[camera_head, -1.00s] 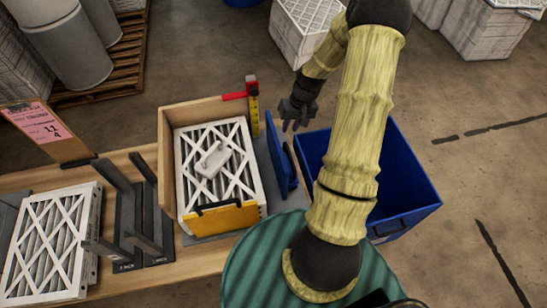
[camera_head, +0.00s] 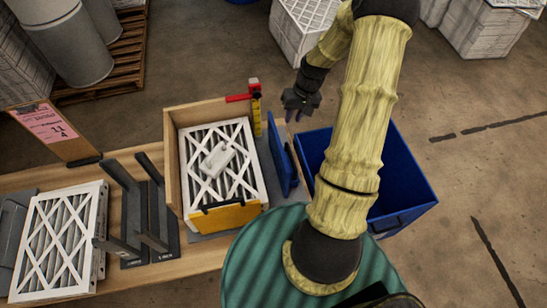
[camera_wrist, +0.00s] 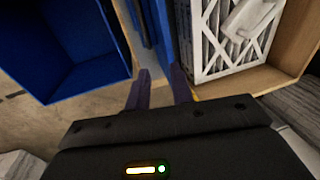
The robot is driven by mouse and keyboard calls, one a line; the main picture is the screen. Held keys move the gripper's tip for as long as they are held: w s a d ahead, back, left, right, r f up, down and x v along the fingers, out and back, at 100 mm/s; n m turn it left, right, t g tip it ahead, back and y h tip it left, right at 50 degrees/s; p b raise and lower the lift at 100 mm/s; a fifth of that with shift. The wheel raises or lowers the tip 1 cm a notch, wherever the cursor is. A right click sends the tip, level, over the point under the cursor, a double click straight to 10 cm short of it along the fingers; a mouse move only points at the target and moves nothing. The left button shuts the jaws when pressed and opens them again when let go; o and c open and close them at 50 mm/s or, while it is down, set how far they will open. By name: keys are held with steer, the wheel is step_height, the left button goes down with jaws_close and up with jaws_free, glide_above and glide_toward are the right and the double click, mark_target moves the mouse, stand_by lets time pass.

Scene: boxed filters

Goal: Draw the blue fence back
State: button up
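The blue fence (camera_head: 283,165) is an upright blue plate along the right side of the wooden box (camera_head: 170,165), beside a white pleated filter (camera_head: 232,178). In the wrist view the fence (camera_wrist: 160,40) runs away from me, ahead of the gap between my fingers. My gripper (camera_head: 294,116) is at the far end of the fence. In the wrist view its two dark fingers (camera_wrist: 161,85) are apart with nothing clearly held between them. Whether a finger touches the fence cannot be told.
A blue bin (camera_head: 408,185) stands right of the fence, close to my arm. A yellow plate (camera_head: 225,216) fronts the filter, and a yellow post with a red arm (camera_head: 255,110) stands at the box's far corner. Dark upright dividers (camera_head: 160,205) and another filter (camera_head: 60,240) are left.

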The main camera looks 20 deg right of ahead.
steer(key=p+v, duration=0.2)
steer(key=v, duration=0.2)
steer(key=shift+d+r, duration=0.1)
steer(key=shift+r, duration=0.3)
stand_by(0.6)
steer(key=b+v, duration=0.6)
steer(key=v, duration=1.1)
steer(key=shift+r, duration=0.2)
steer(key=shift+d+f, duration=0.1)
steer(key=s+a+f+n+t+h+b, duration=0.1)
steer(key=s+a+f+b, duration=0.4)
steer(key=a+f, duration=0.5)
steer(key=s+a+f+n+h+b, duration=0.1)
steer(key=s+a+f+b, duration=0.5)
steer(key=a+f, duration=0.4)
steer(key=shift+s+a+f+t, duration=0.25)
steer(key=shift+s+a+t, duration=0.15)
steer(key=shift+s+a, duration=0.4)
